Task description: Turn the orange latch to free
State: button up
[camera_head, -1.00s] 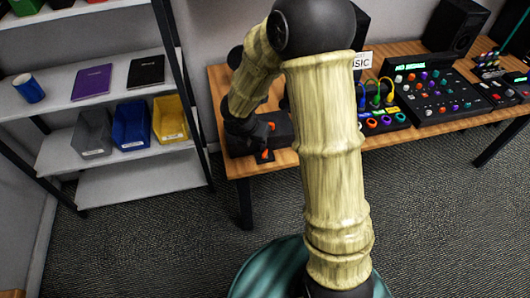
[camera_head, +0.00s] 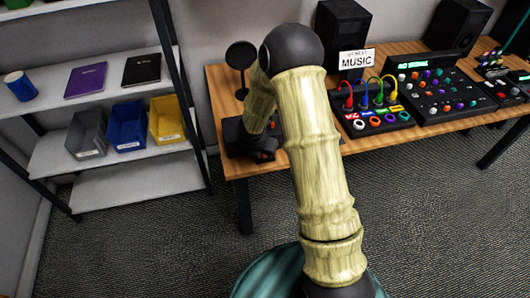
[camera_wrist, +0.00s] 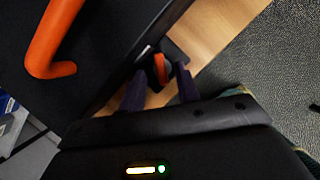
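A small orange latch (camera_wrist: 159,68) with dark parts beside it shows in the wrist view, at the edge of a black case. My gripper (camera_wrist: 162,80) is open, its two dark fingers apart on either side of the latch. I cannot tell whether either finger touches it. A thick orange handle (camera_wrist: 55,42) lies on the black case (camera_wrist: 105,35) at the upper left of the wrist view. In the head view my arm largely hides the case, and a little orange (camera_head: 265,155) shows by my gripper at the table's left end.
The wooden table (camera_head: 222,100) holds a panel with colored cables (camera_head: 375,110), a mixer (camera_head: 440,90), speakers and a music sign (camera_head: 357,58). A shelf with bins (camera_head: 127,126) stands to the left. The carpet (camera_head: 430,220) in front is clear.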

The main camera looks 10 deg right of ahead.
jog(key=shift+d, duration=0.1)
jog(key=shift+d, duration=0.15)
grip_shut()
